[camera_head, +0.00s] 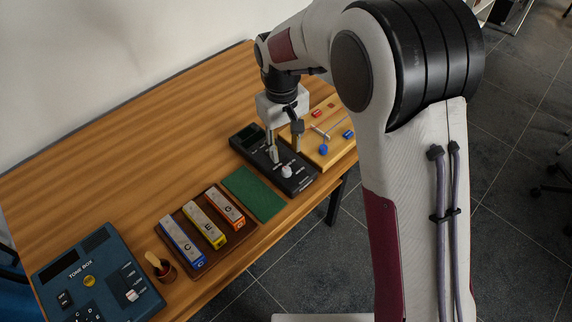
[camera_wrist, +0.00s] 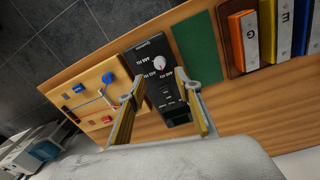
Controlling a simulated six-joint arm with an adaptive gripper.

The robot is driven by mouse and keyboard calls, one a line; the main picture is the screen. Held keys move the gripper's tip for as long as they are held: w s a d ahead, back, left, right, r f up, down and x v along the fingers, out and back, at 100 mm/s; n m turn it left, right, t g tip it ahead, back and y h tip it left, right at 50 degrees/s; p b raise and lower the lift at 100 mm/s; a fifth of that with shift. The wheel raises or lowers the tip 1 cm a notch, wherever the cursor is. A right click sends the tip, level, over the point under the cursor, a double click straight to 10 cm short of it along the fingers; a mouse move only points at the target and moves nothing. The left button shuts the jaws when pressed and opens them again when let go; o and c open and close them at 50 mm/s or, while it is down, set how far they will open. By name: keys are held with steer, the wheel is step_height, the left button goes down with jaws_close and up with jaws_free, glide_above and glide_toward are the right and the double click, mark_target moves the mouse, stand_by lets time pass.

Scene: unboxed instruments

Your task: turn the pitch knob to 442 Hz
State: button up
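The pitch knob is a small white round knob (camera_head: 286,172) on the near end of a black box (camera_head: 303,184). In the wrist view the knob (camera_wrist: 160,62) shows with white Hz labels around it, too small to read surely. The knob's pointer setting cannot be told. My gripper (camera_head: 285,150) is open and empty, pointing down over the black box, its fingers apart. In the wrist view its fingertips (camera_wrist: 163,80) stand on either side of the box, with the knob a little beyond them. I see no contact with the knob.
A wooden board (camera_head: 338,151) with blue and red parts lies right of the box. The table's back left is clear.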

mark_target(286, 169)
steer(key=shift+w+d+f, duration=0.1)
steer(key=shift+d+f, duration=0.05)
steer(key=shift+f, duration=3.75)
steer(key=shift+c, duration=0.4)
jaws_close()
